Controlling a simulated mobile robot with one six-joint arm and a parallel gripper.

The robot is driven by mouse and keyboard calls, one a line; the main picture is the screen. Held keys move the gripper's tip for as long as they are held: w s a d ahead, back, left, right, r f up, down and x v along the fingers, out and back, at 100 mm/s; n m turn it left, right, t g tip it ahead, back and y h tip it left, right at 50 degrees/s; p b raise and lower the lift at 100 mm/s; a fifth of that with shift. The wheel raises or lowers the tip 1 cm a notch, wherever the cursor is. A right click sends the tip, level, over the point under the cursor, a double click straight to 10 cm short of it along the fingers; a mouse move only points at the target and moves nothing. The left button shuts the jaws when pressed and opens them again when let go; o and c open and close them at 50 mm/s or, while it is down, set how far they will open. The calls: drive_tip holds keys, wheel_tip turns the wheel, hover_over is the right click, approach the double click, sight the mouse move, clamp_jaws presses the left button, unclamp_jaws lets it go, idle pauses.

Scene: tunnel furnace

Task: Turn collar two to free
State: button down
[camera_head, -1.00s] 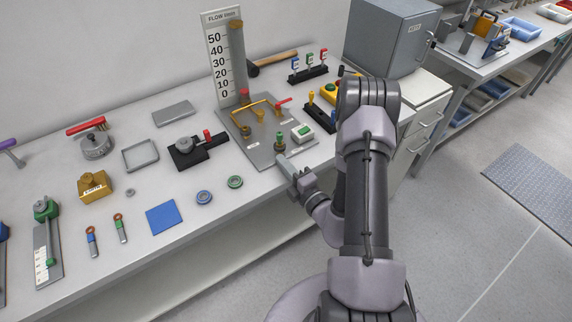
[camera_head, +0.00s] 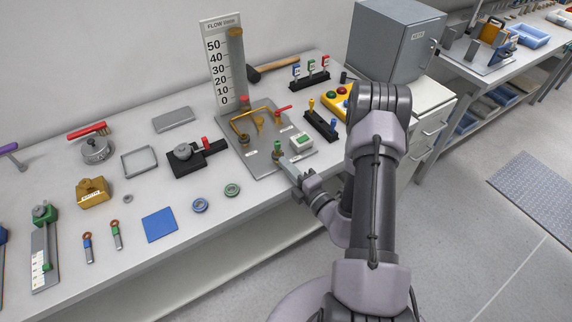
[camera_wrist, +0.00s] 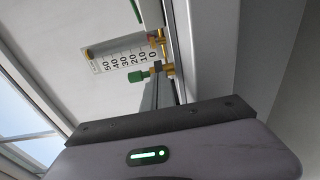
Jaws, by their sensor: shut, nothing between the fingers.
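A grey plate (camera_head: 262,165) on the bench carries a yellow pipe, brass fittings and a flow scale (camera_head: 222,62) numbered 0 to 50. A brass fitting with a green top (camera_head: 277,147) stands near the plate's front edge; a green knob on brass also shows in the wrist view (camera_wrist: 137,76). Another brass fitting (camera_head: 243,139) stands at the left. I cannot tell which part is collar two; the labels are too small to read. My gripper (camera_head: 282,160) is shut and empty, its tip just in front of the green-topped fitting. Whether they touch is unclear.
A white box with a green face (camera_head: 301,142) stands right of the green-topped fitting. A red-handled lever (camera_head: 284,108) is behind it.

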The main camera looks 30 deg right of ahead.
drive_tip(key=shift+w+d+n+g+y+p, duration=0.1)
drive_tip(key=shift+d+n+g+y+p, duration=0.15)
drive_tip(key=shift+n+y+p, duration=0.5)
drive_tip(key=shift+d+n+g+y+p, duration=0.15)
drive_tip(key=shift+d+n+y, duration=0.25)
drive_tip(key=shift+y, duration=0.75)
drive_tip(key=shift+a, duration=0.1)
idle(0.3)
